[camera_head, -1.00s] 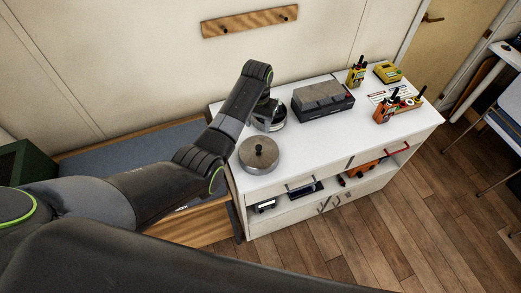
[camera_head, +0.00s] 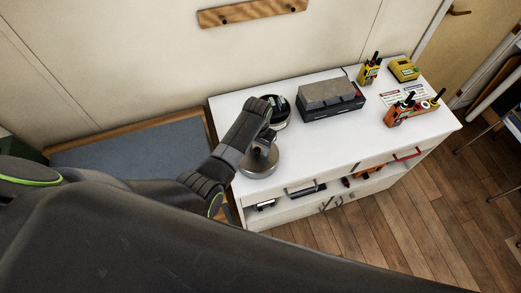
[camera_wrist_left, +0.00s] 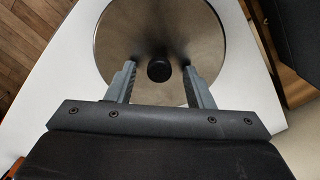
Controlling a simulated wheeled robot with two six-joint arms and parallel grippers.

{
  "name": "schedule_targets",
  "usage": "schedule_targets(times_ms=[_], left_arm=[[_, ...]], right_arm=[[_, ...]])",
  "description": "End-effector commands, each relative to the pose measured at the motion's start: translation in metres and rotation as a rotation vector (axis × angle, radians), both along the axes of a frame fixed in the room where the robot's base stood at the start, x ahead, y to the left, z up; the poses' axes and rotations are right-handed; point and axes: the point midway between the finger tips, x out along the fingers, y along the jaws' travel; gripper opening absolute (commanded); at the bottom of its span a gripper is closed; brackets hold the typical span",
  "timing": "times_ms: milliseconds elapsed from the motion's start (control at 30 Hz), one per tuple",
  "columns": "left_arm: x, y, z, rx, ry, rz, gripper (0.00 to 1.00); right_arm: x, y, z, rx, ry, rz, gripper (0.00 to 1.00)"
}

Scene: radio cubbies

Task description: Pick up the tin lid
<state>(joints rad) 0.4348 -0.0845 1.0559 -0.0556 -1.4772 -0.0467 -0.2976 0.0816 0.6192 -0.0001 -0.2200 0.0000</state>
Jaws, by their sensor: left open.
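The tin lid (camera_head: 258,165) is a round, brushed-metal disc with a small black knob, near the front left corner of the white cabinet top. In the left wrist view the lid (camera_wrist_left: 160,25) fills the upper middle. My left gripper (camera_head: 266,140) is over the lid and hides part of it in the head view. In the wrist view its two fingers (camera_wrist_left: 158,72) are open, one on each side of the black knob (camera_wrist_left: 159,70), with gaps on both sides. Whether they are level with the knob is hard to tell. My right gripper is out of view.
An open round tin (camera_head: 281,111) stands just behind the lid. A dark box (camera_head: 333,107) with a grey top sits mid-cabinet. Handheld radios (camera_head: 369,69), a yellow device (camera_head: 404,70) and an orange holder (camera_head: 408,113) are at the right. The front middle of the cabinet top (camera_head: 330,145) is clear.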

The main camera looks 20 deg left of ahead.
Motion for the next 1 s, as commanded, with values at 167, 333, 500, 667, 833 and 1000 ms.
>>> schedule_targets(times_ms=[167, 333, 500, 667, 833, 1000], left_arm=[[0.0, 0.0, 0.0, 0.0, 0.0, 0.0, 0.47], [0.0, 0.0, 0.0, -0.001, 0.0, 0.0, 0.28], [0.0, 0.0, 0.0, -0.001, 0.0, 0.0, 0.06], [0.0, 0.0, 0.0, -0.001, 0.0, 0.0, 0.0], [-0.001, 0.0, -0.001, -0.001, 0.001, 0.0, 0.0], [-0.001, 0.0, 0.002, -0.001, 0.001, 0.0, 0.0]], right_arm=[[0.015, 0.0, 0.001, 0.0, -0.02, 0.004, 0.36], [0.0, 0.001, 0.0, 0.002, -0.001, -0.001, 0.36], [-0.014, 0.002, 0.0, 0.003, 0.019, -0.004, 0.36], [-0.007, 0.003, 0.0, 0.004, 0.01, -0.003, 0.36], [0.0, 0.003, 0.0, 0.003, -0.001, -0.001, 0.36], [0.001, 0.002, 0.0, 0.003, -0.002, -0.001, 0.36]])
